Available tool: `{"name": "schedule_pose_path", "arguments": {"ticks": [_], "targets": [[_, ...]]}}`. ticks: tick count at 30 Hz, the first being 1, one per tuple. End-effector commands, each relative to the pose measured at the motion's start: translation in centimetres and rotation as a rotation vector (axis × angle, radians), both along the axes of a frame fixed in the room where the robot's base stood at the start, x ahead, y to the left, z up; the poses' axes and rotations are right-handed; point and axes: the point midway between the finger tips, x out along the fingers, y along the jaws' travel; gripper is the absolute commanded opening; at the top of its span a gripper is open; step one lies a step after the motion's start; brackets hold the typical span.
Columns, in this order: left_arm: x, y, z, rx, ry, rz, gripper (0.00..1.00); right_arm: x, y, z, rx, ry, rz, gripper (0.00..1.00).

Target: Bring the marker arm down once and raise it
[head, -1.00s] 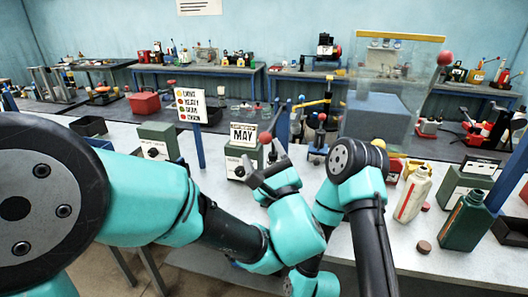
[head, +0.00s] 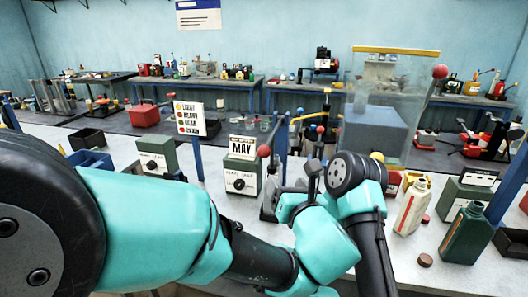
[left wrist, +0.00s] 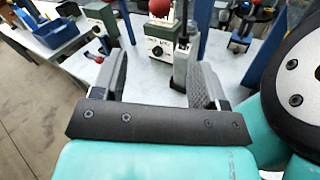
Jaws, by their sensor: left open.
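The marker arm is most likely the lever with a red ball (head: 264,151) beside the grey-green box (head: 241,182) that carries the "MAY" card (head: 242,147). My left gripper (head: 290,190) is in front and to the right of that box, below the ball. In the left wrist view my left gripper (left wrist: 160,62) is open, with nothing between its fingers. There the red ball (left wrist: 160,7) is at the top, beyond the fingertips, and touches neither. Part of the lever is hidden. My right arm shows, but its gripper does not.
A cream bottle (head: 411,208) and a green bottle (head: 465,236) stand at the right. A blue bin (head: 90,160) is at the left. A clear-walled case (head: 385,90) rises behind my right arm.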

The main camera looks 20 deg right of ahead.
Motion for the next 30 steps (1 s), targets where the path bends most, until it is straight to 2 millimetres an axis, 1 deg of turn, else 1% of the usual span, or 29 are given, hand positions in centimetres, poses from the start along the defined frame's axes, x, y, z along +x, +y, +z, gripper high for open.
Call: {"name": "schedule_pose_path", "arguments": {"ticks": [5, 8, 11, 30], "targets": [[0.4, 0.0, 0.0, -0.001, 0.001, 0.001, 0.67, 0.0, 0.0, 0.0, 0.0, 0.0, 0.0, 0.64], [1.2, 0.0, -0.1, -0.002, 0.0, 0.002, 0.67, 0.0, 0.0, 0.0, 0.0, 0.0, 0.0, 0.64], [2.4, 0.1, 0.0, -0.002, -0.001, 0.003, 0.67, 0.0, 0.0, 0.0, 0.0, 0.0, 0.0, 0.64], [13.1, 0.2, -0.1, -0.003, -0.001, 0.004, 0.67, 0.0, 0.0, 0.0, 0.0, 0.0, 0.0, 0.64]]}}
